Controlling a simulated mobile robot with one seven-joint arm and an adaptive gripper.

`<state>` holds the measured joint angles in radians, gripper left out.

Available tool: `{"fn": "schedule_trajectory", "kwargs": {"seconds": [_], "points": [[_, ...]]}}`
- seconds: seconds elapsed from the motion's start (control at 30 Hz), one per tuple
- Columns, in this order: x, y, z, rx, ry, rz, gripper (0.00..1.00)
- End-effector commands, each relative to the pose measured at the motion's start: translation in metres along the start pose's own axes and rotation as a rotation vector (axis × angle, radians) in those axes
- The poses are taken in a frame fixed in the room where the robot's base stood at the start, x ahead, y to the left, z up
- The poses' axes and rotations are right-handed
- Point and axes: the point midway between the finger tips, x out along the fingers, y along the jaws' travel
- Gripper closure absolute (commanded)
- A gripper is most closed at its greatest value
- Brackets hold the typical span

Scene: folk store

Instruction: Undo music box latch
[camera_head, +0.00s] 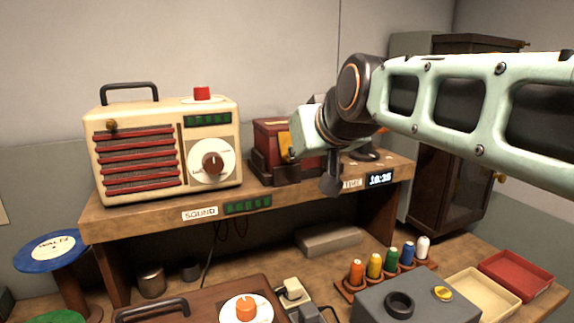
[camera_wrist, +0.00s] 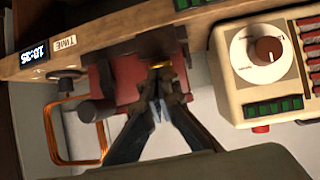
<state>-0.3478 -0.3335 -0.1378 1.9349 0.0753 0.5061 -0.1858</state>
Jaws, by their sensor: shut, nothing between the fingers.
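The music box is a dark red box (camera_head: 270,137) on the raised shelf, to the right of the cream radio. It also shows in the wrist view (camera_wrist: 122,78), which is upside down. A small yellow latch (camera_wrist: 158,65) is on its front, and a yellow patch shows in the head view (camera_head: 286,143). My gripper (camera_wrist: 160,97) is shut and empty, with its fingertips close to the latch; I cannot tell whether they touch it. In the head view my wrist covers the box's right part and hides the fingers.
The cream radio (camera_head: 140,135) with a round dial stands left of the box. A dark knob (camera_wrist: 65,85) and a copper loop (camera_wrist: 48,135) are on the other side. A dark wooden cabinet (camera_head: 447,170) stands at right. Spools, trays and a grey box (camera_head: 400,300) fill the lower bench.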

Motion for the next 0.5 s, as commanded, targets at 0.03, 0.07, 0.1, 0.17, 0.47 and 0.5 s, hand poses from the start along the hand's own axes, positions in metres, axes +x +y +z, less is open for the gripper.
{"fn": "schedule_trajectory", "kwargs": {"seconds": [0.03, 0.07, 0.1, 0.17, 0.47, 0.5], "points": [[0.006, -0.001, 0.010, 0.002, 0.024, 0.000, 1.00], [0.007, -0.001, 0.011, 0.003, 0.036, 0.000, 1.00], [0.008, -0.001, 0.012, 0.003, 0.054, 0.000, 1.00], [0.009, -0.001, 0.013, 0.005, 0.081, 0.000, 1.00], [0.018, -0.001, 0.019, 0.016, 0.210, 0.000, 1.00], [0.018, -0.001, 0.019, 0.017, 0.227, 0.000, 1.00]]}}
